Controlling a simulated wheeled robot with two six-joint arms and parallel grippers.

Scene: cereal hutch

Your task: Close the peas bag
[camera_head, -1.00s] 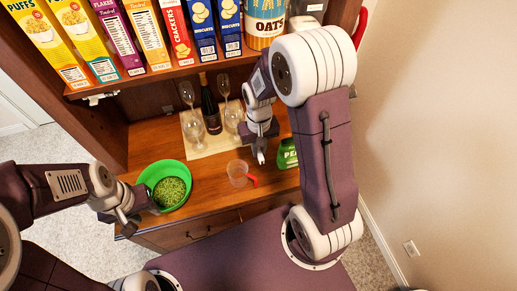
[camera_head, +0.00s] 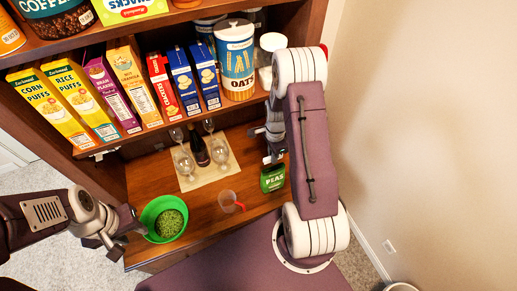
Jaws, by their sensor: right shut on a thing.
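The green peas bag (camera_head: 272,181) stands on the wooden counter at the right, its "PEAS" label facing me. My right gripper (camera_head: 273,157) is at the top of the bag, shut on it; the fingertips are small and partly hidden by my arm. A green bowl (camera_head: 148,213) filled with peas (camera_head: 168,224) stands at the counter's left front. My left gripper (camera_head: 122,240) is at the bowl's left side, and whether its fingers are open or shut, or touch the rim, is unclear.
A clear measuring cup (camera_head: 227,198) with a red handle stands between bowl and bag. Behind it, several glasses and a dark bottle (camera_head: 200,150) stand on a mat (camera_head: 186,183). Cereal boxes (camera_head: 105,90) and an oats canister (camera_head: 236,65) fill the shelf above. The counter's middle front is clear.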

